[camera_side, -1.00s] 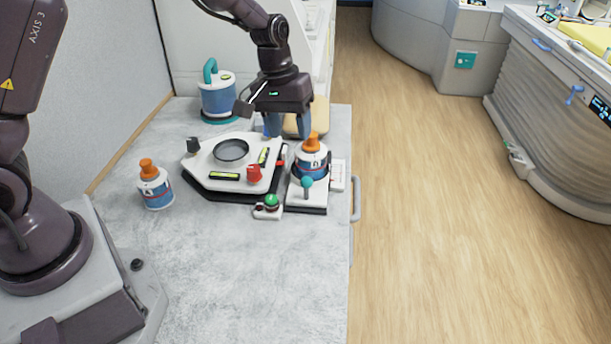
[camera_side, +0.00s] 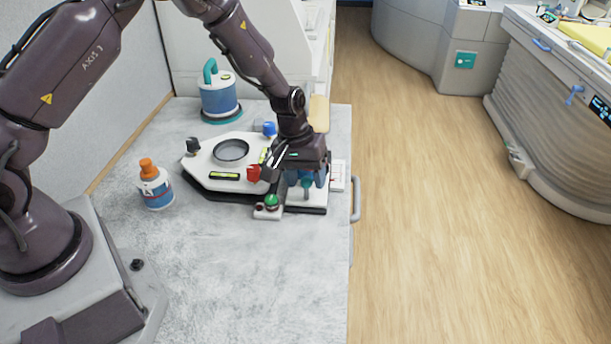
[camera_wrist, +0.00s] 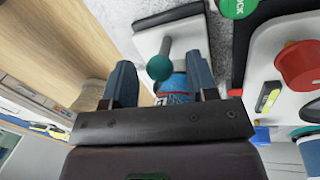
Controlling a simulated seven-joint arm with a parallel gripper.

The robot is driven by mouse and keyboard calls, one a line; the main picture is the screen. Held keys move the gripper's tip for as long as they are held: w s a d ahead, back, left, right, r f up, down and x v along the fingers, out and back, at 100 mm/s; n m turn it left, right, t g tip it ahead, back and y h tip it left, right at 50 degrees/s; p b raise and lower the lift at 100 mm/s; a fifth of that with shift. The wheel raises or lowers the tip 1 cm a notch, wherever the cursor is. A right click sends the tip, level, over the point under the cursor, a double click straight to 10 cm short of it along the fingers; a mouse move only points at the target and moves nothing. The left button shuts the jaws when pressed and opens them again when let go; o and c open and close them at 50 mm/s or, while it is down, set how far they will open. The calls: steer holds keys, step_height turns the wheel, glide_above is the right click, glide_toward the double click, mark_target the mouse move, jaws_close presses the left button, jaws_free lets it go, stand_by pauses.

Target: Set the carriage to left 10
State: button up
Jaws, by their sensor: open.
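A white slide unit (camera_side: 305,198) stands at the worktop's right side and carries a teal ball knob on a grey post (camera_side: 306,183). In the wrist view the knob (camera_wrist: 160,68) shows in front of the white plate (camera_wrist: 150,40). My gripper (camera_wrist: 160,62) is open, its blue fingers on either side of the knob and of a blue-labelled bottle (camera_wrist: 174,88). I cannot tell whether they touch either. In the side view my gripper (camera_side: 306,178) is low over the slide and hides most of the bottle. A scale reading is not legible.
A white plate with a red knob (camera_side: 254,173), blue knob (camera_side: 269,128) and black knob (camera_side: 193,146) lies left of my gripper. A green knob (camera_side: 271,201) sits close by. Another orange-capped bottle (camera_side: 156,186) and a blue canister (camera_side: 218,97) stand farther left. The front worktop is clear.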

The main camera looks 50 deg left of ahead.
jaws_close()
steer(key=shift+w+a, duration=0.7)
steer(key=shift+a, duration=0.05)
jaws_free()
step_height(320, 180, up, 13)
steer(key=s+a, duration=0.1)
steer(key=a, duration=0.1)
steer(key=shift+s+f, duration=0.15)
steer(key=shift+s, duration=0.1)
